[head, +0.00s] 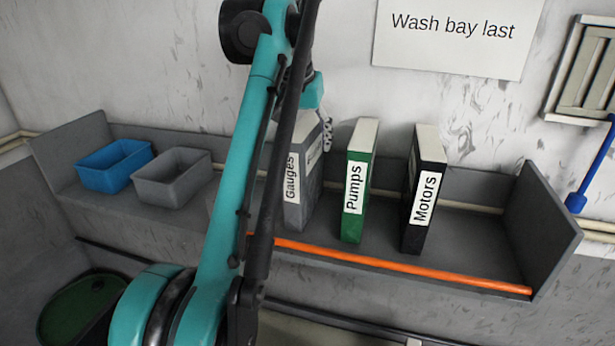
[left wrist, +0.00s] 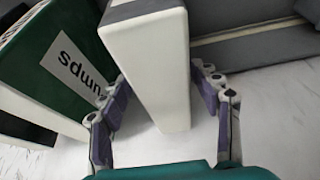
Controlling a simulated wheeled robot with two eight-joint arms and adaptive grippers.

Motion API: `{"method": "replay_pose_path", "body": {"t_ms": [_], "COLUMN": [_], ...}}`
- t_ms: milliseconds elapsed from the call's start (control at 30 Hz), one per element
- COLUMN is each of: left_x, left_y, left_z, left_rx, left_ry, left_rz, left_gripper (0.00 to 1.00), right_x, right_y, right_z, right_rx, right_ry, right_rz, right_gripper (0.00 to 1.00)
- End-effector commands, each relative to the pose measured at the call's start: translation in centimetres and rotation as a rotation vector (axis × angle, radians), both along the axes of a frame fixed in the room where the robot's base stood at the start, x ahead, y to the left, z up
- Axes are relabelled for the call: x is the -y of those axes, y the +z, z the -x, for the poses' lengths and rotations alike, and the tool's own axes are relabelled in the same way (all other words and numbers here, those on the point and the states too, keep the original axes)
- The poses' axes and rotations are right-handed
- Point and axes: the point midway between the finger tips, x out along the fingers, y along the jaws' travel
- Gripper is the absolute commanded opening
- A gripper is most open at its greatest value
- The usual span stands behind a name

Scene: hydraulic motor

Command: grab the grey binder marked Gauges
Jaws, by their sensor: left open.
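The grey binder marked Gauges (head: 305,193) stands upright on the shelf, partly hidden behind my left arm in the head view. My left gripper (left wrist: 160,88) is open in the left wrist view, with one finger on each side of the grey binder's pale page edge (left wrist: 150,50). Whether the fingers touch the binder, I cannot tell. In the head view only part of the left gripper (head: 325,130) shows, at the binder's top right. My right gripper is not in view.
A green Pumps binder (head: 356,185) stands right of the grey one, close to one finger in the left wrist view (left wrist: 40,50). A black Motors binder (head: 424,190) is farther right. Blue (head: 116,168) and grey (head: 172,180) bins sit left. An orange strip (head: 400,262) lines the shelf front.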

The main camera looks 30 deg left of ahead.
Motion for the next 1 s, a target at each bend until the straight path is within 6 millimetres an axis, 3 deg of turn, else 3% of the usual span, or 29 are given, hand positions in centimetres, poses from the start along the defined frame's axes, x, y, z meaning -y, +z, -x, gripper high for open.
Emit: {"method": "replay_pose_path", "body": {"t_ms": [933, 967, 1000], "left_x": [-0.02, -0.02, -0.02], "left_y": [-0.49, -0.49, -0.49], "left_z": [0.03, 0.03, 0.03], "left_rx": [0.0, 0.0, 0.0], "left_ry": [0.0, 0.0, 0.0], "left_rz": [0.0, 0.0, 0.0], "left_gripper": [0.63, 0.6, 0.5], "right_x": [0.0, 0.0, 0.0], "right_y": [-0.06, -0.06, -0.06], "right_z": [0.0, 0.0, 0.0], "right_rx": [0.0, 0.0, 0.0], "right_ry": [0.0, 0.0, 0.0], "right_rz": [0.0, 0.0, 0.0], "right_gripper": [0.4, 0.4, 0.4]}}
